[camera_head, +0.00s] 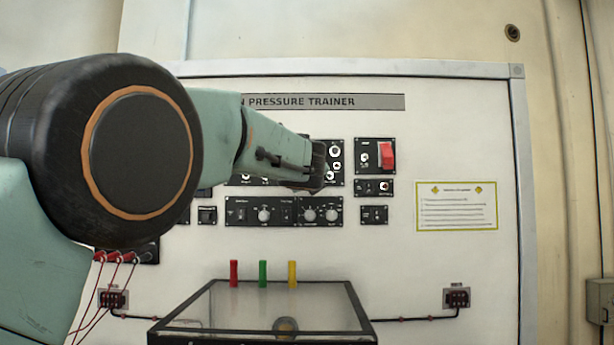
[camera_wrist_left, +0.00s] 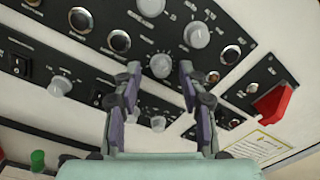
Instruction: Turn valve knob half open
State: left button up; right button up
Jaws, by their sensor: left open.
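The upright trainer panel (camera_head: 400,120) carries several black control plates with pale round knobs. My left arm comes in from the left, and its gripper (camera_head: 320,167) is at the upper middle plates, hiding part of them. In the left wrist view my left gripper (camera_wrist_left: 160,70) is open, with its two fingers apart. A pale round knob (camera_wrist_left: 160,65) with white tick marks around it shows between the fingertips. I cannot tell whether the fingers touch it or which knob is the valve knob. My right gripper is out of view.
A red switch (camera_head: 387,155) is right of the gripper, also in the left wrist view (camera_wrist_left: 272,103). Lower plates hold more knobs (camera_head: 309,215). A glass-topped box (camera_head: 362,322) stands below, with red, green and yellow pegs (camera_head: 263,273) behind it. Red-tipped wires hang at left.

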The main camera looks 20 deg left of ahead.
pick_arm(q)
jog(key=v, duration=0.7)
jog(key=shift+s, duration=0.15)
jog(key=shift+f, duration=0.1)
